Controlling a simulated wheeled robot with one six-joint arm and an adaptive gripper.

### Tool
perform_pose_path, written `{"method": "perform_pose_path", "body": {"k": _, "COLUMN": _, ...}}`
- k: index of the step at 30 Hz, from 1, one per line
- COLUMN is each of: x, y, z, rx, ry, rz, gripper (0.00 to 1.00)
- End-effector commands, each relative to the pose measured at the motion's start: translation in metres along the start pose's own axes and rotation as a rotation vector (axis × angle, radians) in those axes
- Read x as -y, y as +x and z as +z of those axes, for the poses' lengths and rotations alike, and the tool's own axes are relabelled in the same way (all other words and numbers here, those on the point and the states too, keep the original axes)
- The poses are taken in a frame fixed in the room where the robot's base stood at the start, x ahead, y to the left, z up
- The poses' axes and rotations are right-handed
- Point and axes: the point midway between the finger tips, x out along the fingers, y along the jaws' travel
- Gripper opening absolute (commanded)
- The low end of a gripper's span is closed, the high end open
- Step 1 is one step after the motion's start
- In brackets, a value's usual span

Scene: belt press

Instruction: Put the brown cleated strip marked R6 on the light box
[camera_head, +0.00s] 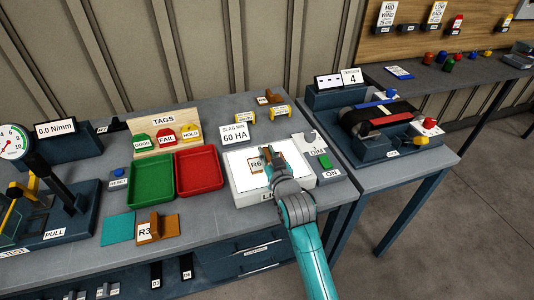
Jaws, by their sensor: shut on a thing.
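The brown strip marked R6 (256,164) is at the light box, its white label facing up. My gripper (268,160) is over the light box and shut on the R6 strip. The light box (304,172) is a pale box with a bright white top and stands on the grey table. The strip appears within the outline of the lit top, but I cannot tell whether it touches the surface. My gripper hides part of the strip.
A strip marked R3 (153,228) lies at the table's front. Green (134,200) and red (218,189) trays stand left of the light box. A DIM/ON control (325,162) sits at its right. A 60 HA sign (236,134) stands behind it.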

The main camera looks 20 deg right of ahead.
Motion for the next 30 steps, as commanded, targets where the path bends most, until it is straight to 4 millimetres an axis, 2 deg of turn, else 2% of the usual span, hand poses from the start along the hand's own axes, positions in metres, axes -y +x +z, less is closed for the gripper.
{"method": "perform_pose_path", "body": {"k": 8, "x": 0.0, "y": 0.0, "z": 0.001, "rx": -0.001, "ry": 0.0, "rz": 0.0, "gripper": 0.0}}
{"method": "perform_pose_path", "body": {"k": 9, "x": 0.0, "y": 0.0, "z": 0.002, "rx": -0.001, "ry": 0.0, "rz": 0.0, "gripper": 0.22}}
{"method": "perform_pose_path", "body": {"k": 12, "x": 0.0, "y": 0.0, "z": 0.002, "rx": -0.001, "ry": 0.0, "rz": 0.0, "gripper": 0.45}}
{"method": "perform_pose_path", "body": {"k": 23, "x": 0.0, "y": 0.0, "z": -0.002, "rx": -0.002, "ry": 0.0, "rz": 0.0, "gripper": 0.45}}
{"method": "perform_pose_path", "body": {"k": 26, "x": 0.0, "y": -0.01, "z": 0.0, "rx": 0.0, "ry": 0.0, "rz": 0.0, "gripper": 0.45}}
{"method": "perform_pose_path", "body": {"k": 30, "x": 0.0, "y": -0.034, "z": 0.0, "rx": -0.001, "ry": 0.0, "rz": 0.0, "gripper": 0.45}}
